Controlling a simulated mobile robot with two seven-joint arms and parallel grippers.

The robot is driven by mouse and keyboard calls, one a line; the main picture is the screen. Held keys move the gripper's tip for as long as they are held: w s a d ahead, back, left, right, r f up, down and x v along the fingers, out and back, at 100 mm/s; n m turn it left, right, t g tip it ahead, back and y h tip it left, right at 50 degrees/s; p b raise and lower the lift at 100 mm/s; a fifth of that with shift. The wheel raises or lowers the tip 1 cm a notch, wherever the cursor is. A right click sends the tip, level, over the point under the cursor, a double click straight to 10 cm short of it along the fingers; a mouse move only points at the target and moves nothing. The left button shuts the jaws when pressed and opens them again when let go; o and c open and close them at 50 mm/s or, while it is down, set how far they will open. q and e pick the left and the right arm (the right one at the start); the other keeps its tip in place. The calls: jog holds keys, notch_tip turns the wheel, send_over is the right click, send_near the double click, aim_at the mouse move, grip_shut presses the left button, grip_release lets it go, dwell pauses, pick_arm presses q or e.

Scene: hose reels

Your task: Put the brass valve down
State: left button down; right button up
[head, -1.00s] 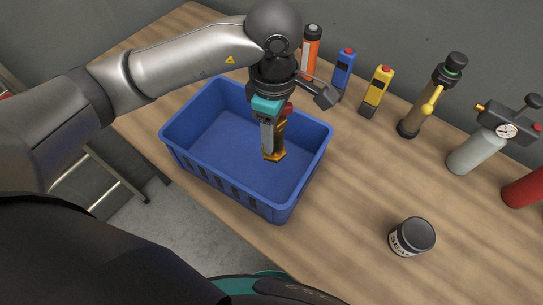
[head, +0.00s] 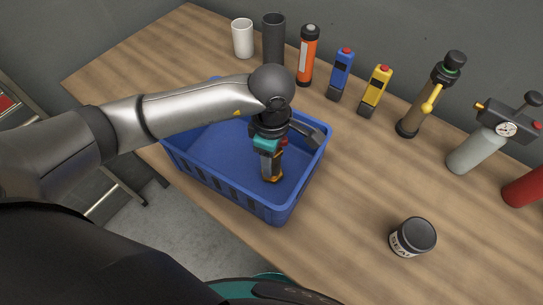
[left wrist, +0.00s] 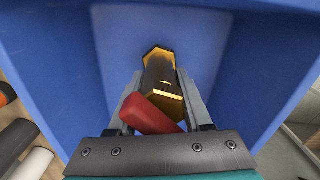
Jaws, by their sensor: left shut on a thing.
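The brass valve (left wrist: 160,72) is in my left gripper in the left wrist view, with its hexagonal brass end pointing at the blue crate's floor and its red handle (left wrist: 150,113) beside the fingers. In the head view the valve (head: 278,165) shows partly behind my left gripper (head: 271,172), low inside the blue crate (head: 243,198). The left gripper is shut on the valve. I cannot tell whether the valve touches the crate floor. My right gripper is not in view.
Behind the crate stand a white cup (head: 242,39), a dark cylinder (head: 274,40), an orange tube (head: 307,56), a blue device (head: 341,74) and a yellow device (head: 375,90). A black-lidded jar (head: 412,237) stands to the right. The tabletop between is clear.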

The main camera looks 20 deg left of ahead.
pick_arm(q)
jog(key=shift+f, duration=0.2)
jog(key=shift+c, duration=1.6)
grip_release()
jog(key=shift+r, duration=0.15)
notch_tip(320, 180, up, 12)
jog(key=shift+r+p, duration=0.1)
jog(key=shift+p, duration=0.2)
